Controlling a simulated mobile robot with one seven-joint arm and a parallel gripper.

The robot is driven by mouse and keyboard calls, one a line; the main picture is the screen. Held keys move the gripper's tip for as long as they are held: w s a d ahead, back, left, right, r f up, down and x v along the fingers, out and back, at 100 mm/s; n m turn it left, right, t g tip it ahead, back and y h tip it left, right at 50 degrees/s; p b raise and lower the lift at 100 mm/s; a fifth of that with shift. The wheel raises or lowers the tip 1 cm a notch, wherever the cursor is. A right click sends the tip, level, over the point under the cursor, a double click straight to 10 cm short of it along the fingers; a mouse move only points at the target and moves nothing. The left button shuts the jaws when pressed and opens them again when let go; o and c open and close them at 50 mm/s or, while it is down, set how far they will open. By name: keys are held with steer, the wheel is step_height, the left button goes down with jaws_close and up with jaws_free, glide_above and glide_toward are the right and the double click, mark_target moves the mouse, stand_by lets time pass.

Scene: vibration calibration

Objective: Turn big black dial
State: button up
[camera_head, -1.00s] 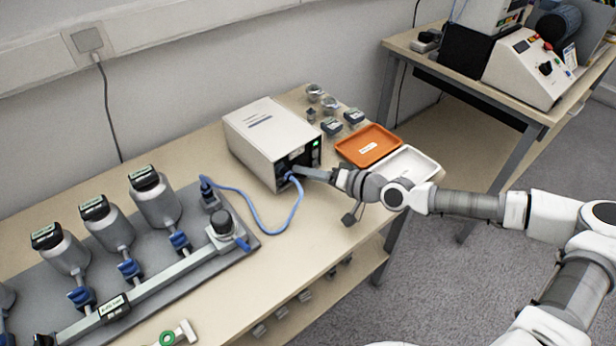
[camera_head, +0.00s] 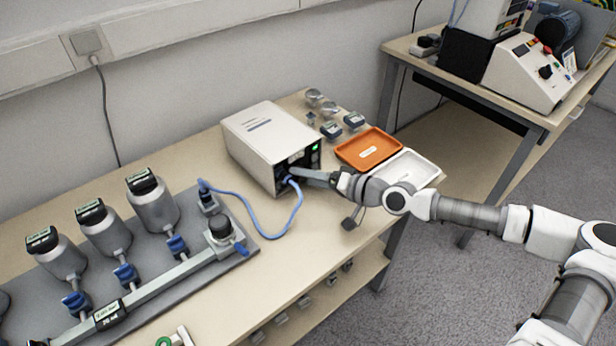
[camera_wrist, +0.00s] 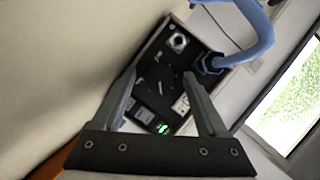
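A white box-shaped instrument (camera_head: 262,137) with a black front panel stands on the wooden bench in the head view. The wrist view shows its black panel (camera_wrist: 182,65) close up, with a silver round connector, a blue cable plug and a green-lit display. The big black dial is hard to tell apart from the dark panel; dark shapes show between my fingers. My gripper (camera_wrist: 160,78) is open, its two fingers spread and pointing at the panel. In the head view my gripper (camera_head: 303,175) is at the panel's front, beside the blue plug. Contact cannot be told.
A blue cable (camera_head: 262,232) loops from the instrument to a grey manifold. An orange tray (camera_head: 352,157) and a white tray (camera_head: 424,167) lie right of the instrument, near my arm. Several small black-topped parts stand behind them. Bare bench lies in front of the instrument.

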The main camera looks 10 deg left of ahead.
steer(key=shift+d, duration=0.1)
steer(key=p+v, duration=0.1)
steer(key=v, duration=1.6)
steer(key=shift+d+r, duration=0.1)
steer(key=shift+s, duration=0.15)
